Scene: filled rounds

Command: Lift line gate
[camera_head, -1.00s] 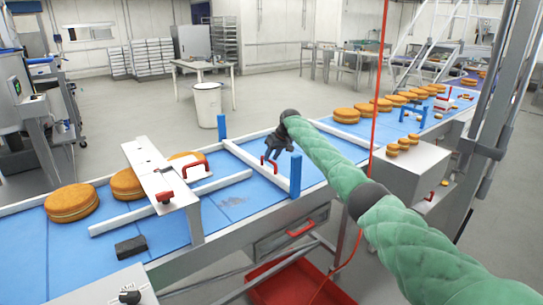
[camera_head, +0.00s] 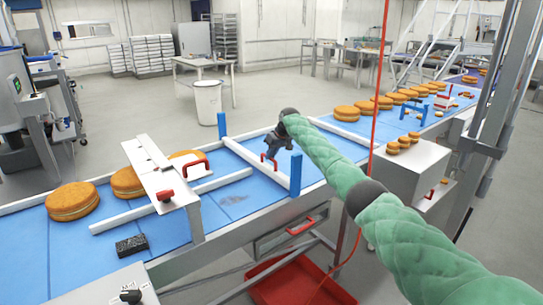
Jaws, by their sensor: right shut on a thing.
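A white gate bar (camera_head: 243,152) lies low across the blue conveyor belt between two blue posts, the far post (camera_head: 222,125) and the near post (camera_head: 295,173). A small red handle (camera_head: 269,162) stands on the bar. My right gripper (camera_head: 270,157), dark, at the end of the green-sleeved arm, is down at this handle and shut on it. Its fingers partly hide the handle. The bar looks still down near the belt. My left gripper is not in view.
A white bridge (camera_head: 150,165) with red handles spans the belt at left, beside filled rounds (camera_head: 72,201) and a black block (camera_head: 131,245). More rounds (camera_head: 346,113) line the belt at upper right. A red cable (camera_head: 376,100) hangs near my arm. A red bin (camera_head: 300,285) sits below.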

